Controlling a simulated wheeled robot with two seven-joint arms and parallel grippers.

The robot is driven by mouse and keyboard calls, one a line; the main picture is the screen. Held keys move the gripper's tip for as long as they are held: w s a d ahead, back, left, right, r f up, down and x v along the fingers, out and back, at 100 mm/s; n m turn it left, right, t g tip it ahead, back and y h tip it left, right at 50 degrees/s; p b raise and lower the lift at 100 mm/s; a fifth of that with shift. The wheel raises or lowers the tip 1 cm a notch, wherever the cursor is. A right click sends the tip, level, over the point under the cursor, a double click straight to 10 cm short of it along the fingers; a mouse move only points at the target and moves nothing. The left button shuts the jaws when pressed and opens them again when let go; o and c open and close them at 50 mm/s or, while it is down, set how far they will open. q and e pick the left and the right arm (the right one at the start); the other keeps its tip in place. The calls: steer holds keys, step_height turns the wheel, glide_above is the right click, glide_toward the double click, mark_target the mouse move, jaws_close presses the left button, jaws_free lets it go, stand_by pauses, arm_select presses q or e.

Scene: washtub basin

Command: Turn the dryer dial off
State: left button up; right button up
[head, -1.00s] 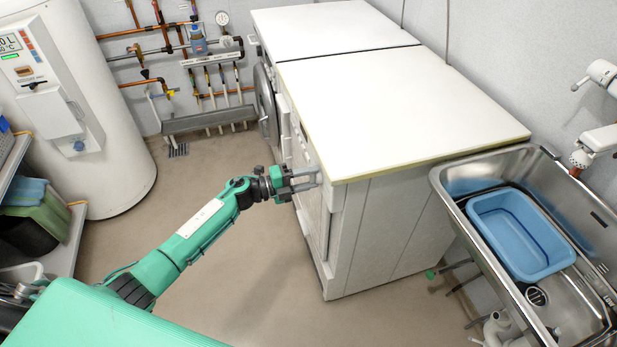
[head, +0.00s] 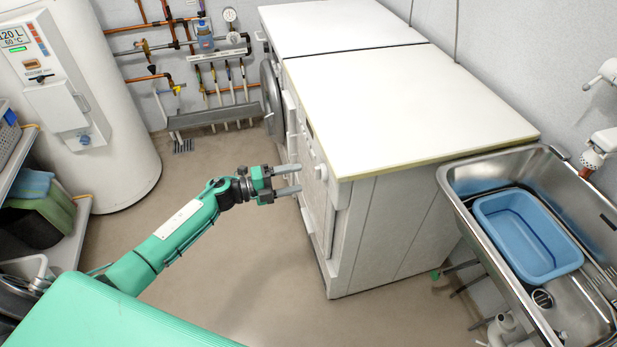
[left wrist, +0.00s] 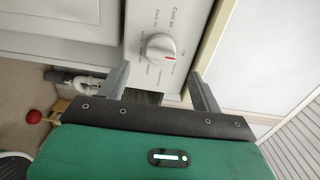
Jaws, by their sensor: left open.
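The dryer dial (head: 320,172) is a small round white knob on the front of the nearer white machine (head: 400,105). In the left wrist view the dial (left wrist: 160,47) has a ridged grip and a red mark pointing to the picture's right. My left gripper (head: 300,179) is open and empty in front of the dial, a short gap away. In the left wrist view its fingers (left wrist: 160,84) stand either side of and below the dial, apart from it. My right gripper is not in view.
A second white machine (head: 340,27) stands behind. A steel sink (head: 465,180) with a blue basin (head: 525,235) is at the right. A water tank (head: 120,160) and a shelf (head: 75,235) are at the left. The floor (head: 240,260) before the machine is clear.

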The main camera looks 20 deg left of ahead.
arm_select(q)
steer(key=v, duration=0.7)
steer(key=shift+s+a+b, duration=0.15)
steer(key=shift+a+b, duration=0.05)
steer(key=shift+b, duration=0.25)
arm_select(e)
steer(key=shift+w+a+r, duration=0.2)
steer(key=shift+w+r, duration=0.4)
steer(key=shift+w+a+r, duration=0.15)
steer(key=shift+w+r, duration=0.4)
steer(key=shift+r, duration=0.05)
